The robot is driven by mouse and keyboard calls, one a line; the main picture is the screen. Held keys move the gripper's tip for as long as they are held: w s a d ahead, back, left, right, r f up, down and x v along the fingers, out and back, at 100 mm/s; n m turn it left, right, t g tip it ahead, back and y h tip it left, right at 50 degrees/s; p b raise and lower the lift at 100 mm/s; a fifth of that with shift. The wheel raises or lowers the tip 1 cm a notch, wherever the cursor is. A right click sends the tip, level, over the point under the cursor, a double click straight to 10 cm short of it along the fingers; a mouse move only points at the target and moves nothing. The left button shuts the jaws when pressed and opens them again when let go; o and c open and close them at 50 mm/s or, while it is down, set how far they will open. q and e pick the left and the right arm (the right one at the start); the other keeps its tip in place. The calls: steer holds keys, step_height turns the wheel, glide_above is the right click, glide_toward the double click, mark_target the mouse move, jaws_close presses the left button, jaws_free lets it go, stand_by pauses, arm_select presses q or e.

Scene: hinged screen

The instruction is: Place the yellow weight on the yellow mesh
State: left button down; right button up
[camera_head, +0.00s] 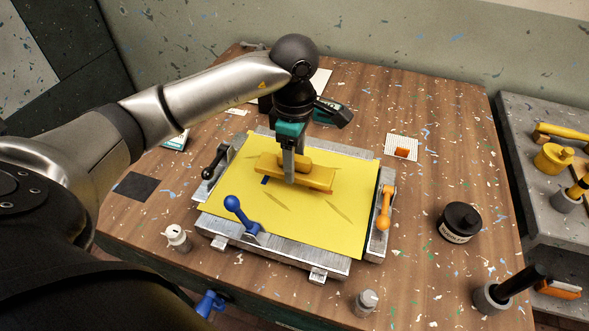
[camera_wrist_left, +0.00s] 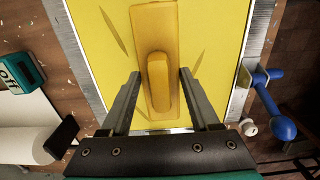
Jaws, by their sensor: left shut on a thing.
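The yellow weight (camera_head: 318,178) is a flat yellow block with a raised handle, which also shows in the left wrist view (camera_wrist_left: 158,85). It is over the middle of the yellow mesh (camera_head: 330,220), a yellow sheet in a metal frame. I cannot tell whether it touches the mesh or hangs just above it. My left gripper (camera_head: 289,180) points down and is shut on the weight's handle. In the left wrist view its fingers (camera_wrist_left: 159,74) stand either side of the handle. My right gripper is not in view.
A blue lever (camera_head: 239,213), an orange lever (camera_head: 385,205) and a black lever (camera_head: 214,160) stand around the frame. A black jar (camera_head: 460,222) is to the right.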

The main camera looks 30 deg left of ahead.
arm_select(q)
steer(key=shift+f, duration=1.45)
steer(key=shift+f, duration=0.1)
steer(key=shift+c, duration=0.6)
jaws_free()
step_height(320, 180, up, 12)
steer(key=shift+r+p, duration=0.15)
steer(key=shift+p, duration=0.2)
